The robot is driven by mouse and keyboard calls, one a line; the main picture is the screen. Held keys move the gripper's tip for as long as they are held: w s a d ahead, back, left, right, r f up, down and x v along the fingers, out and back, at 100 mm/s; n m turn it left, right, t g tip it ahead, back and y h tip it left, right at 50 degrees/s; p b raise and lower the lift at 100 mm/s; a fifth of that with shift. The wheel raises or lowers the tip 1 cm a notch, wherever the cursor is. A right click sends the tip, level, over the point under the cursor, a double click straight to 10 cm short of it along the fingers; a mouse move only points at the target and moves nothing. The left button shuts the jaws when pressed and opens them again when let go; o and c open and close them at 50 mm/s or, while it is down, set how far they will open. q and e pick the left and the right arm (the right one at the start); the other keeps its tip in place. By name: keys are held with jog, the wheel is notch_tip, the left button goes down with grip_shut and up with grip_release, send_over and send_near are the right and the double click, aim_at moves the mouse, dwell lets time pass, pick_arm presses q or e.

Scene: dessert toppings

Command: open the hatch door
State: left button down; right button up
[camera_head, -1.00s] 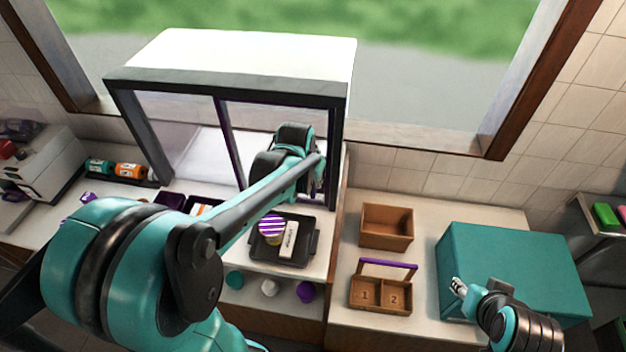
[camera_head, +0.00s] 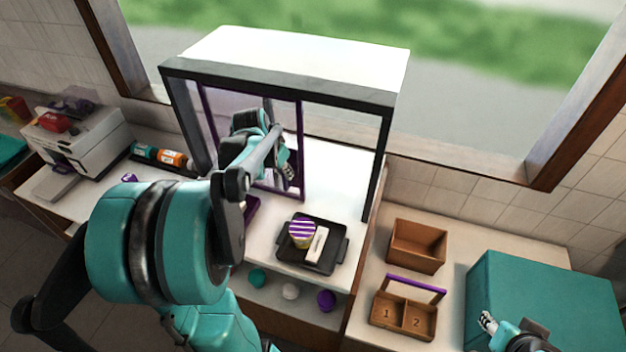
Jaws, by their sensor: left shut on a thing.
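The hatch (camera_head: 290,82) is a white-topped, dark-framed housing at the back of the counter. Its door (camera_head: 300,125) is a clear pane with a purple frame and stands over the left part of the front. The right part of the front is uncovered. My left gripper (camera_head: 287,168) is at the right side of the door, shut on it; the arm hides part of the pane and the exact contact is hard to see. My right gripper (camera_head: 488,322) is low at the right, by the teal box, away from the hatch; its jaws are too small to judge.
A black tray (camera_head: 340,247) with a striped cup (camera_head: 302,232) and a white block stands before the opening. Wooden boxes (camera_head: 418,245) and a teal box (camera_head: 545,290) are to the right. A machine (camera_head: 85,145) and bottles (camera_head: 172,159) are at the left.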

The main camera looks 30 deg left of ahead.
pick_arm(q)
jog(key=s+a, duration=0.1)
jog(key=a, duration=0.5)
jog(key=shift+s+a, duration=0.4)
jog(key=c, duration=1.6)
grip_release()
jog(key=shift+o, duration=0.3)
jog(key=shift+r, duration=0.1)
jog(key=v, duration=1.2)
jog(key=shift+b, duration=0.3)
